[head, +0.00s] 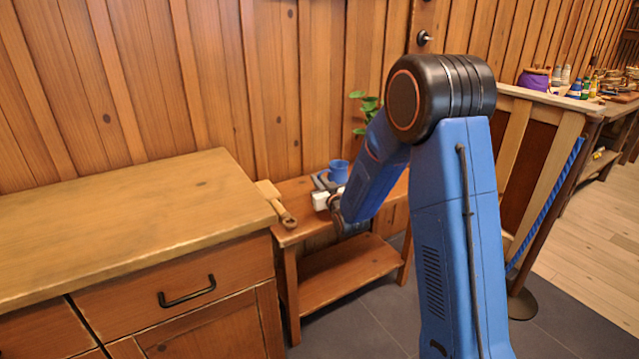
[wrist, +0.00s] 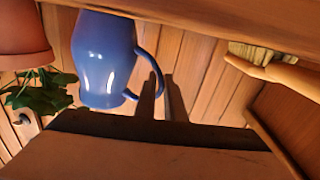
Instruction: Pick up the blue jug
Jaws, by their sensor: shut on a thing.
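The blue jug (head: 338,171) is at the small wooden side table, near the back wall. In the wrist view the jug (wrist: 103,60) looks upside down because the picture is turned over. Its curved handle faces my gripper. My gripper (wrist: 160,97) is shut on the jug's handle, with dark fingers either side of it. In the head view my gripper (head: 322,181) is small, beside the jug, and partly hidden by my arm. The jug's base is near the tabletop; I cannot tell whether they touch.
A wooden mallet (head: 277,204) lies at the left end of the side table (head: 291,236). A potted plant (wrist: 40,88) stands on the jug's other side. A wooden cabinet (head: 120,215) is at left. A framed panel (head: 540,170) stands at right.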

